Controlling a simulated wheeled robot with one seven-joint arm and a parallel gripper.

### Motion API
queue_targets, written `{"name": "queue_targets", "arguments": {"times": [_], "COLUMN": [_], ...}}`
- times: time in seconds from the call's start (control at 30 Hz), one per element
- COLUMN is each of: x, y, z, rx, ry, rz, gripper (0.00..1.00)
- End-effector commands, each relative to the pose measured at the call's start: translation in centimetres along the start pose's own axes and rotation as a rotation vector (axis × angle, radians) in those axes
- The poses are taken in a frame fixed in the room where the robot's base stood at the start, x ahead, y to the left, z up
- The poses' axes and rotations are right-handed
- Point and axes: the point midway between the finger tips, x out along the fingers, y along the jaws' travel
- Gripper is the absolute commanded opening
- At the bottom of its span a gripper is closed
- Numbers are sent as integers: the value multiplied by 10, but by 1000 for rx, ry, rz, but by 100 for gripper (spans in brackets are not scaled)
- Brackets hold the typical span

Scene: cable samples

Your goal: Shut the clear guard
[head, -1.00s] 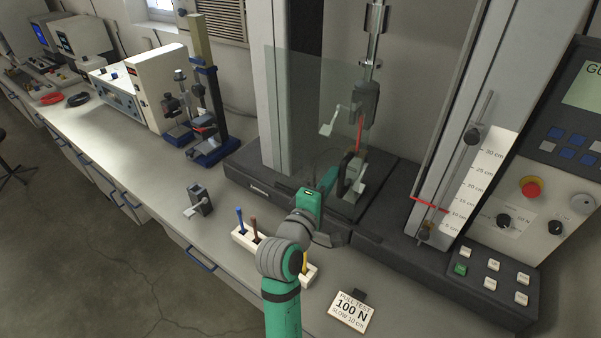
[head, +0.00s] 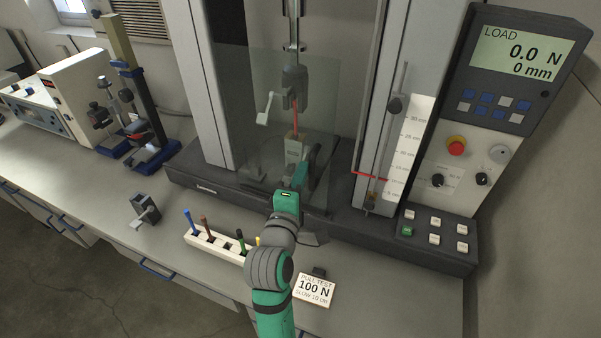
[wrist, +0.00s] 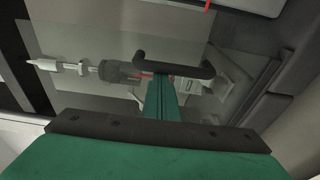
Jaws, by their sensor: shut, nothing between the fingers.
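The clear guard (head: 322,95) is a see-through pane in front of the grips of the test machine in the head view. In the wrist view the pane (wrist: 75,45) fills the upper middle and carries a dark bar handle (wrist: 190,71). My gripper (head: 307,168) is at the lower right of the pane, its fingers shut and empty. In the wrist view my green gripper fingers (wrist: 162,82) reach the handle's near side; whether they touch it I cannot tell. The gripper partly hides the handle and lower grip. How far open the guard stands is unclear.
A red sample strip (head: 295,115) hangs between the grips behind the pane. A pen rack (head: 222,247), a small clamp (head: 145,209) and a "100 N" card (head: 314,290) lie on the bench. The control panel (head: 510,75) stands at right.

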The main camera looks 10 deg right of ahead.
Motion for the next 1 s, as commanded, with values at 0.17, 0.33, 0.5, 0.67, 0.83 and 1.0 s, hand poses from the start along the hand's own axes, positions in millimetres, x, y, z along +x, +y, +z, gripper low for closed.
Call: {"name": "queue_targets", "arguments": {"times": [0.17, 0.33, 0.5, 0.67, 0.83, 1.0], "x": [3, 6, -4, -36, -64, -82], "y": [0, 0, -1, -1, -1, -1], "z": [7, -12, -34, -37, -30, -27], "rx": [-2, -3, -2, -2, -2, -2], "ry": [-22, -15, -3, 3, -8, -16], "rz": [0, -1, -1, -1, -1, 0], "gripper": [0, 0, 0, 0, 0, 0]}}
